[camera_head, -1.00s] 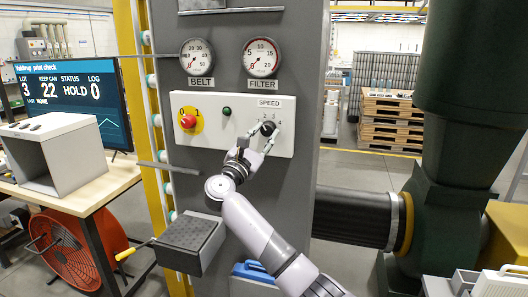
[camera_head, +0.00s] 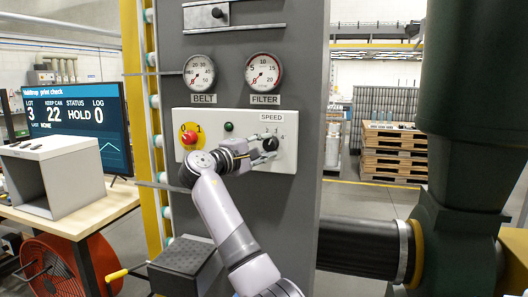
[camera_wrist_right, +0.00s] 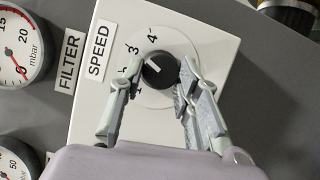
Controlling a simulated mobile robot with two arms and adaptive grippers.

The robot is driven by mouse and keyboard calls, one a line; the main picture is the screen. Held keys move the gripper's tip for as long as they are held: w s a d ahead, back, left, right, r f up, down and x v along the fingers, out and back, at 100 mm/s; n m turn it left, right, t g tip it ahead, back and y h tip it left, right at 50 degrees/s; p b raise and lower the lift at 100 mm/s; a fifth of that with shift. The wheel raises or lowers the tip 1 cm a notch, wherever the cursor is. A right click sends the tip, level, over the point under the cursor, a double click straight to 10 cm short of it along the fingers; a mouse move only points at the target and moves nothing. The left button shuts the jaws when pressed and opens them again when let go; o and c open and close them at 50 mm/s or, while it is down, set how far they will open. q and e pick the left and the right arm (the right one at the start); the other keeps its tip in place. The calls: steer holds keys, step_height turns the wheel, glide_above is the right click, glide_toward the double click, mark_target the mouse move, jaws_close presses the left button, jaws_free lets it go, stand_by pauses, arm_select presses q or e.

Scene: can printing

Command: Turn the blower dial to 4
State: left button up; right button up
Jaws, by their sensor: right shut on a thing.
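The blower dial is a round black knob (camera_head: 271,144) on the white panel under the SPEED label (camera_head: 272,117). It also shows in the right wrist view (camera_wrist_right: 160,70), with printed numbers around it; the 4 (camera_wrist_right: 152,34) and the 3 (camera_wrist_right: 133,49) read clearly. The pale mark on the knob points up and left, near the 3 side; its exact setting is hard to tell. My right gripper (camera_head: 264,153) reaches in from the left, its fingers on either side of the knob, shut on it. The left finger hides part of the lower numbers. My left gripper is out of view.
A red button on a yellow plate (camera_head: 189,137) and a green button (camera_head: 229,127) sit left on the panel (camera_head: 287,161). The BELT gauge (camera_head: 200,73) and FILTER gauge (camera_head: 263,72) are above. A dark ledge (camera_head: 186,256) juts out below.

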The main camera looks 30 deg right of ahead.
steer(key=m+y, duration=0.1)
steer(key=m, duration=0.2)
steer(key=shift+r, duration=0.1)
steer(key=shift+m+y+p, duration=0.3)
steer(key=shift+m+y, duration=0.5)
steer(key=shift+m, duration=0.7)
steer(key=o, duration=1.1)
steer(key=shift+r, duration=0.1)
steer(key=shift+o, duration=0.2)
steer(key=shift+s, duration=0.1)
steer(key=v, duration=1.2)
